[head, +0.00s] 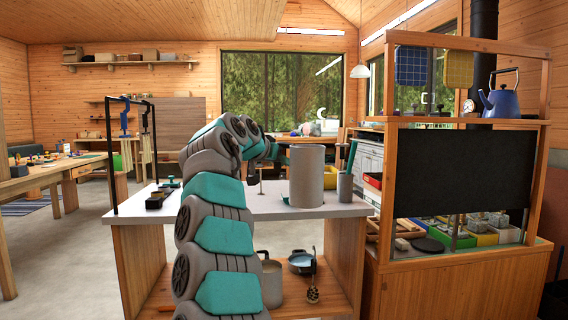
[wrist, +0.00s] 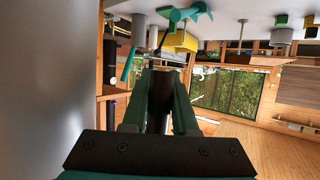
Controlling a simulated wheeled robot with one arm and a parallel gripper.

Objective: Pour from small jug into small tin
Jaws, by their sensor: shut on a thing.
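The small jug appears to be the plain grey cylinder (head: 306,176), upright at the front right of the white worktop. I cannot tell whether its base touches the worktop. My gripper (head: 276,153) is at its left side, with the tips partly hidden. In the wrist view, my gripper (wrist: 158,85) is shut on a narrow dark strip that looks like a handle. The jug's grey wall (wrist: 45,90) fills the left side there. A smaller grey cup (head: 345,188), possibly the small tin, stands just right of the jug, with a teal stick rising at it.
The white worktop (head: 240,208) has a black frame (head: 113,155) at its left end. A tall wooden rack with a dark panel (head: 462,172) stands close on the right. A beige pot (head: 271,284) and a pan (head: 301,264) sit on the lower shelf.

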